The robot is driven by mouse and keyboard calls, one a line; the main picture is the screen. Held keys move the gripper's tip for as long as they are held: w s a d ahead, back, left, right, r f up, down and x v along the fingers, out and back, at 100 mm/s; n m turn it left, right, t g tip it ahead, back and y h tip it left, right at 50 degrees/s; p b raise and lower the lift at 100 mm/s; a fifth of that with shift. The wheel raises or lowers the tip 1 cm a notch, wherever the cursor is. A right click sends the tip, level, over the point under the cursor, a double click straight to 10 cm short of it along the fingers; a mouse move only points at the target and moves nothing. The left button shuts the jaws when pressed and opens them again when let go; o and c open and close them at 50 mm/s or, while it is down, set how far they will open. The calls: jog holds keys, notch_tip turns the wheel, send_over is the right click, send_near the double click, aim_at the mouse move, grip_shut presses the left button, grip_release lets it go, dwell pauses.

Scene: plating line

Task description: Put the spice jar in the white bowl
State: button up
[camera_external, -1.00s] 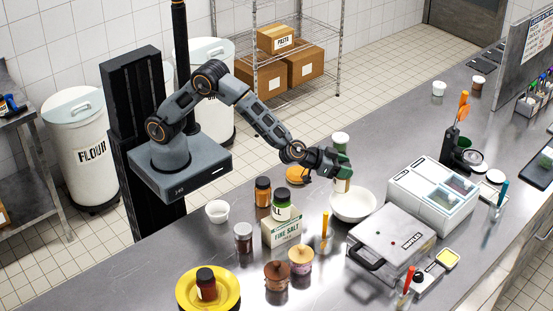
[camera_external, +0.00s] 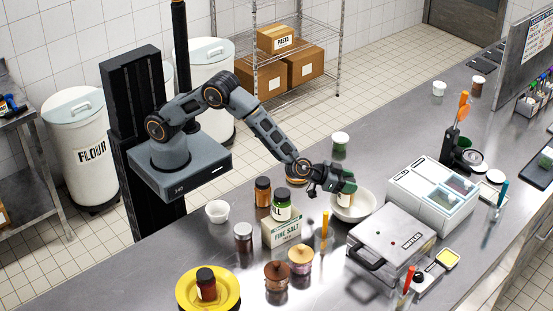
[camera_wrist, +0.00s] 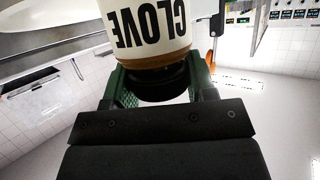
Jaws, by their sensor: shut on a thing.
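My gripper (camera_external: 346,186) is shut on the spice jar (camera_external: 345,200), which has a pale label and a dark cap. In the wrist view the jar's label (camera_wrist: 150,30) reads CLOVE upside down, and the green fingers grip around its black cap. The jar is upright or nearly so, with its lower part within the rim of the white bowl (camera_external: 368,208). I cannot tell whether it touches the bowl's bottom. The gripper hides the jar's top and part of the bowl in the external view.
A waffle maker (camera_external: 392,245) and a white lidded container (camera_external: 432,195) stand right of the bowl. To the left are a fine salt box (camera_external: 282,230), several jars and a yellow plate (camera_external: 232,297).

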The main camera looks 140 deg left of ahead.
jog(key=shift+f, duration=0.55)
jog(key=o, duration=1.3)
jog(key=shift+o, duration=0.2)
jog(key=shift+r, duration=0.1)
